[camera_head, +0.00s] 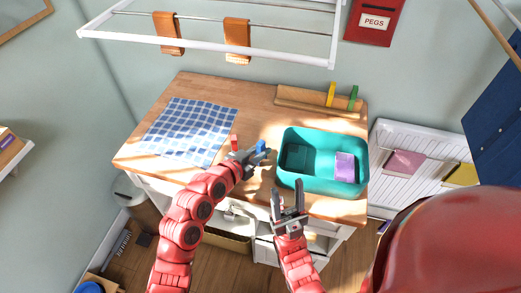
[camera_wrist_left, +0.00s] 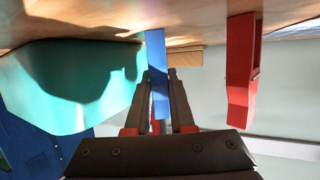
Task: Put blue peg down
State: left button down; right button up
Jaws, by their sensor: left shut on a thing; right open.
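The blue peg (camera_head: 261,146) is in the jaws of my left gripper (camera_head: 252,154), over the wooden table left of the teal tub. In the left wrist view the blue peg (camera_wrist_left: 157,65) stands lengthwise between the two fingers (camera_wrist_left: 160,80), its far end close to the tabletop; I cannot tell whether it touches. A red peg (camera_head: 234,142) stands on the table just left of my left gripper, and it also shows apart from the fingers in the left wrist view (camera_wrist_left: 240,70). My right gripper (camera_head: 289,200) is open and empty in front of the tub.
The teal tub (camera_head: 283,172) holds a purple block (camera_head: 344,167). A blue checked cloth (camera_head: 186,130) lies on the table's left. A wooden rail (camera_head: 300,98) at the back carries a yellow peg (camera_head: 331,94) and a green peg (camera_head: 353,97). A white drying rack (camera_head: 200,48) hangs above.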

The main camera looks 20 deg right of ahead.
pick_arm(q)
jog(key=c, duration=0.8)
grip_release()
jog(key=shift+a+r, duration=0.1)
